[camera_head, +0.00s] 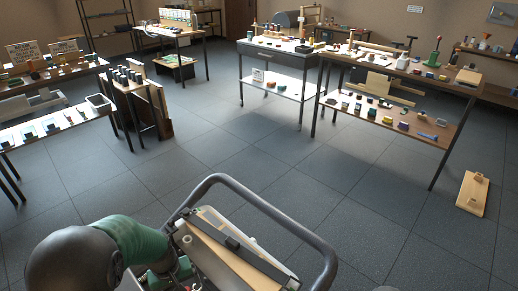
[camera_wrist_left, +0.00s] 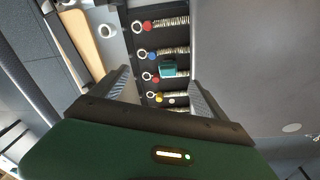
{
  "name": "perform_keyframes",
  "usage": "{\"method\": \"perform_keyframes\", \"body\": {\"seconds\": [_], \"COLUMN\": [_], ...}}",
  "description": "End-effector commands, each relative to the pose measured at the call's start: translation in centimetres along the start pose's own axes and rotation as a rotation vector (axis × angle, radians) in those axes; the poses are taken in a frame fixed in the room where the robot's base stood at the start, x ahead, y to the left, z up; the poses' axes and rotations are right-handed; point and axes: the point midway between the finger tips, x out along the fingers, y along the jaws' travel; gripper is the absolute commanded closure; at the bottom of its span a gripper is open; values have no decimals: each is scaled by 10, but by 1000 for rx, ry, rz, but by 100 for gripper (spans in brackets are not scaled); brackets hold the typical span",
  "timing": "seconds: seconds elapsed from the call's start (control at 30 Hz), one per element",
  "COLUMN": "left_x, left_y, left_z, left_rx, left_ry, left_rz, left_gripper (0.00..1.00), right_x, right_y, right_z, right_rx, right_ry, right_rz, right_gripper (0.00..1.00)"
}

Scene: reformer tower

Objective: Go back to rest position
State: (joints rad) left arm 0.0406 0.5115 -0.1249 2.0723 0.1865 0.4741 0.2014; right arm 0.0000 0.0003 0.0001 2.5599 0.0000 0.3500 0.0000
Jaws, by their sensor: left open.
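My left arm comes in at the bottom left of the head view, with a black joint and a green forearm. Its gripper shows clearly in the left wrist view (camera_wrist_left: 163,88), with two grey ribbed fingers spread wide apart and nothing between their tips. Beyond the fingers is a dark panel (camera_wrist_left: 130,12) with several coiled springs and red, blue and yellow round ends. A small teal block (camera_wrist_left: 168,69) lies among the springs, in line with the gap between the fingers; the distance is hard to tell. My right gripper is in neither view.
A grey tubular frame (camera_head: 322,254) curves around a pale board (camera_head: 205,254) right by my left arm. Tables with small objects stand at left, a workbench (camera_head: 268,47) and table (camera_head: 440,133) behind. A wooden board (camera_head: 472,196) lies at right. The middle floor is clear.

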Motion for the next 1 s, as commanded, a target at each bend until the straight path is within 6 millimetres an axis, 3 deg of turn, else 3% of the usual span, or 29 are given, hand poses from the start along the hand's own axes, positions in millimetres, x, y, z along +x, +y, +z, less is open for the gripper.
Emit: {"method": "perform_keyframes", "body": {"seconds": [0.03,0.1,0.37,0.4,0.67,0.83,0.9,1.0], "left_x": [-18,-36,-77,-103,-188,-260,-281,-294], "left_y": [4,6,-1,0,5,9,10,11], "left_z": [17,40,115,112,103,98,96,95], "left_rx": [72,178,522,522,514,513,512,512], "left_ry": [21,46,142,142,136,136,135,134], "left_rz": [13,22,26,25,25,25,25,25], "left_gripper": [15,15,15,15,15,15,15,15], "right_x": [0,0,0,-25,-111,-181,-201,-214], "right_y": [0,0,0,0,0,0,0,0], "right_z": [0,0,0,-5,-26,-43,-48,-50], "right_rx": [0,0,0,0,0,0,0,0], "right_ry": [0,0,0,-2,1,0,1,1], "right_rz": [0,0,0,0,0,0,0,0], "right_gripper": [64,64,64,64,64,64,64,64]}}
